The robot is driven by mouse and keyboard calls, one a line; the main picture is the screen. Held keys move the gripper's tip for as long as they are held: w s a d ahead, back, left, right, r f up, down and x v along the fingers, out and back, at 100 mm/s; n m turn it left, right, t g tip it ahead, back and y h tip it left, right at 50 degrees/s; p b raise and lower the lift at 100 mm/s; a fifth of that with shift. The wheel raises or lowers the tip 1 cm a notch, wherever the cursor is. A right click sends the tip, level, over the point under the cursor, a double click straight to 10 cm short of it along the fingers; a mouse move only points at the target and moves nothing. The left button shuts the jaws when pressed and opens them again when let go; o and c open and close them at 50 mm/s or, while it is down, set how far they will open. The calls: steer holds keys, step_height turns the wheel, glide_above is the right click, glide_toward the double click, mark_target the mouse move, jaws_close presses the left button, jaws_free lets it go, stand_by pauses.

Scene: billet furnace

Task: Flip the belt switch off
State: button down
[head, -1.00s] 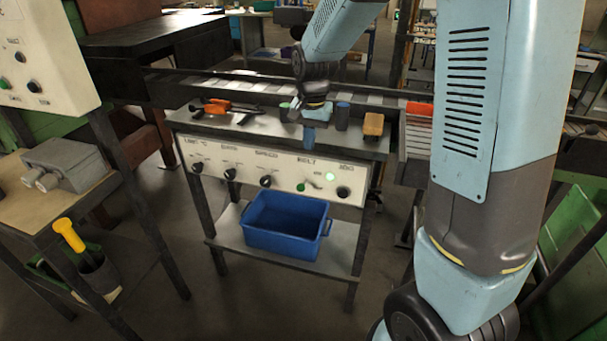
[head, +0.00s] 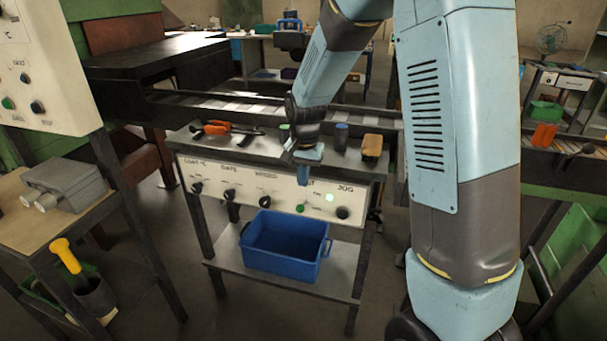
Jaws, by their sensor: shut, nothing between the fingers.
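The belt switch (head: 301,208) is a small green-tipped control on the white front panel (head: 228,183) of the control bench. Small markings stand to its right. The BELT label above it is mostly hidden behind my gripper (head: 302,178). My gripper is shut and empty, pointing down in front of the panel, a little above the switch. I cannot tell whether it touches the panel. A round green lamp (head: 329,197) to the upper right of the switch glows. The switch's lever position is too small to tell.
Black knobs line the panel, including the JOG knob (head: 342,212) at right. A blue bin (head: 285,246) stands on the lower shelf. An orange tool (head: 216,128), a dark cylinder (head: 341,136) and a brown block (head: 372,146) sit on top. A conveyor (head: 230,107) runs behind.

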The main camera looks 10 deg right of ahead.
mark_target(303, 207)
step_height(303, 207, down, 6)
steer(key=shift+w+f, duration=0.15)
steer(key=shift+f, duration=0.1)
